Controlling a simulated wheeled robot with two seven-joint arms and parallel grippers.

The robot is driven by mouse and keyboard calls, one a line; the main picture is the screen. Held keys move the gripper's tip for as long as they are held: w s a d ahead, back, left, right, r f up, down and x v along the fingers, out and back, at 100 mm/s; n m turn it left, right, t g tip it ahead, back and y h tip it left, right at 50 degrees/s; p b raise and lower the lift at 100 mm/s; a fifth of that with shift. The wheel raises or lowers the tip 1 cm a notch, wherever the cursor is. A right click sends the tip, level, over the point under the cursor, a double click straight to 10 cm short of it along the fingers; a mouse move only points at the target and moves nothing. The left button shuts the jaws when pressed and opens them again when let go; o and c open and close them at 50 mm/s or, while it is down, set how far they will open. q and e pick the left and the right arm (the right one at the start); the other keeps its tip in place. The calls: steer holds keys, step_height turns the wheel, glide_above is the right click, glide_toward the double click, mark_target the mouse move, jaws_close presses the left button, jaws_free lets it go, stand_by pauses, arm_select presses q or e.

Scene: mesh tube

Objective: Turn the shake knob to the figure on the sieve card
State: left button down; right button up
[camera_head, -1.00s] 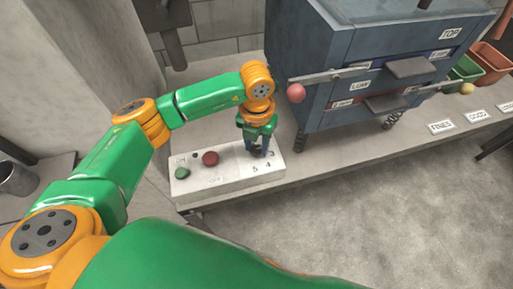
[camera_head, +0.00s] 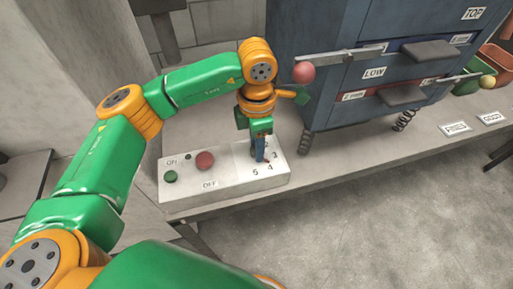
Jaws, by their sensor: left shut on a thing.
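The white control box (camera_head: 225,195) stands on the ledge. It carries a green button (camera_head: 170,177) by the word ON, a red button (camera_head: 205,160) above the word OFF, and a dial on the right. The dial figures 3, 4 and 5 show around its front and right side. My left gripper (camera_head: 262,158) points down over the dial, its fingers shut on the shake knob, which they mostly hide. I cannot read the knob's setting. No sieve card that I can make out is in view. My right gripper is not in view.
The blue sieve machine (camera_head: 345,75) on springs stands right of the box, with labels TOP and LOW. A lever with a red ball (camera_head: 303,72) sticks out close to my left wrist. Bins (camera_head: 490,70) and small label cards (camera_head: 456,129) lie farther right.

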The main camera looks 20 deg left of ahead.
arm_select(q)
steer(key=shift+m+b, duration=0.55)
steer(key=shift+m, duration=0.65)
steer(key=shift+c, duration=2.3)
jaws_free()
steer(key=shift+d, duration=0.1)
